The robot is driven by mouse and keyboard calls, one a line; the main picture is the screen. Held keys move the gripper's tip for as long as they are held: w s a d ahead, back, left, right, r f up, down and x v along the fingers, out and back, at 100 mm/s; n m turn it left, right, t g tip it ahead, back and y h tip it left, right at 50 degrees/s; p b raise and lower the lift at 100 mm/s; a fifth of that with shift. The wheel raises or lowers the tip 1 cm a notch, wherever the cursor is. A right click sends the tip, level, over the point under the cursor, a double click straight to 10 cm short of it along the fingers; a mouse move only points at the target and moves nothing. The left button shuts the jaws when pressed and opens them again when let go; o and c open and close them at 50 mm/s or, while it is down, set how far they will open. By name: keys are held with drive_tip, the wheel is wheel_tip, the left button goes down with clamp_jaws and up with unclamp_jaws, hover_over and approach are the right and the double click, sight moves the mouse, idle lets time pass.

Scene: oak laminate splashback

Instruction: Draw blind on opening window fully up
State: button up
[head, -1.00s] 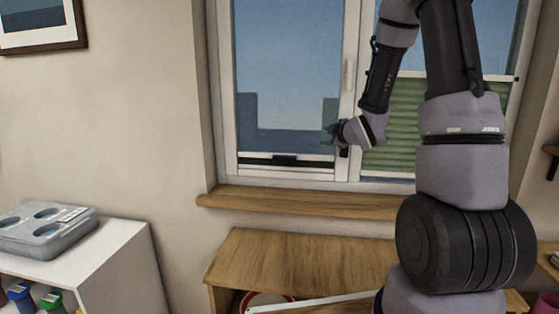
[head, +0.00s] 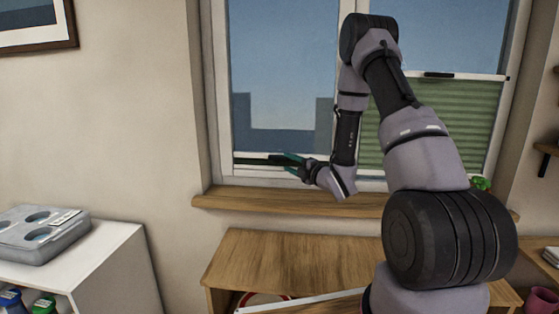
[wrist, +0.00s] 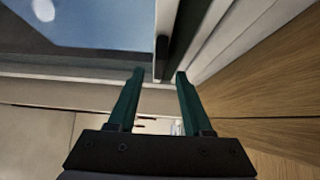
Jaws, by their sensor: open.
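The left window sash (head: 280,60) has its blind (head: 248,164) gathered into a thin dark strip along the bottom, topped by a pale rail. The glass above it is bare. My gripper (head: 283,162) is at this strip, with its teal fingers pointing left along it. In the wrist view my gripper (wrist: 160,72) is open, and a black handle (wrist: 162,58) on the pale rail shows between the fingertips. No grip on it is seen, and I cannot tell whether a finger touches it.
The right pane has a green pleated blind (head: 445,115) raised partway, with its own black handle (head: 438,75). A wooden sill (head: 250,198) runs just below my gripper. A wooden cabinet (head: 270,255) stands below, and a white shelf unit (head: 100,250) stands left.

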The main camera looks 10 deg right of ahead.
sight(283, 160)
drive_tip(key=x, duration=0.6)
clamp_jaws()
idle(1.3)
